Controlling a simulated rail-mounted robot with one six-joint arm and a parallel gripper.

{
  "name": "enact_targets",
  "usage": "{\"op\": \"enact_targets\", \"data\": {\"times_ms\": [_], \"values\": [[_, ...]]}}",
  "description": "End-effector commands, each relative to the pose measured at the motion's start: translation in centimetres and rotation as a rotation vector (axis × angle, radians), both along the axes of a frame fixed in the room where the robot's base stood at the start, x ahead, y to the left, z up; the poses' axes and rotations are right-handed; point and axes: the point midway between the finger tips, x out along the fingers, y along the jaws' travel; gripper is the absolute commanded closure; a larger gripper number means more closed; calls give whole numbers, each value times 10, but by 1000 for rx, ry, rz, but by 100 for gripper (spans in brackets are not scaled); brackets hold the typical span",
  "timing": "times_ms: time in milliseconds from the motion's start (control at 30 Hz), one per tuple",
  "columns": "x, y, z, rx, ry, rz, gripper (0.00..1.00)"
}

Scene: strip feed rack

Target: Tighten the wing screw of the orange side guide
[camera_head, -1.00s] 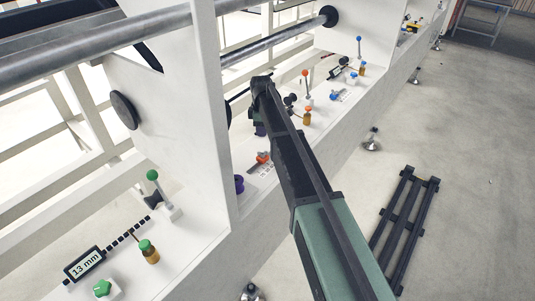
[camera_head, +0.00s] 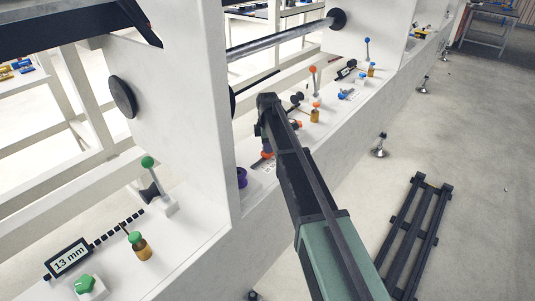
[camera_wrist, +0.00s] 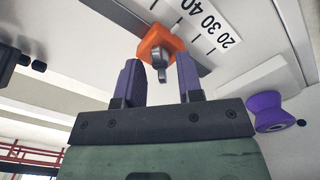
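The orange side guide (camera_wrist: 154,43) is in the upper middle of the wrist view, on a rail beside a scale with printed numbers. Its grey metal wing screw (camera_wrist: 162,64) points toward my gripper (camera_wrist: 161,72). The two purple fingers are open, one on each side of the screw's line, with gaps to it. I cannot tell how far the tips reach around it. In the head view my arm hides most of the guide; a bit of orange (camera_head: 267,154) shows beside my gripper. The fingertips are hidden there.
A purple spool (camera_wrist: 272,113) stands right of my gripper. A white upright panel (camera_head: 190,100) rises left of my arm. Green-knobbed parts and a 13 mm display (camera_head: 68,258) are at front left; orange- and blue-topped levers (camera_head: 313,82) stand farther along. A dark pallet (camera_head: 415,235) lies on the floor.

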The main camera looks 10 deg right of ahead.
Motion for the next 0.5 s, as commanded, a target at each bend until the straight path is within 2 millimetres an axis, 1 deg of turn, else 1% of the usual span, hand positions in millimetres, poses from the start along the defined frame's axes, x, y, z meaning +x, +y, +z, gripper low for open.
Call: {"op": "enact_targets", "data": {"times_ms": [200,367,400,433,500], "values": [[0,0,1,0,0,0,66],[0,0,1,0,0,0,90],[0,0,1,0,0,0,97],[0,0,1,0,0,0,100],[0,0,1,0,0,0,100]]}}
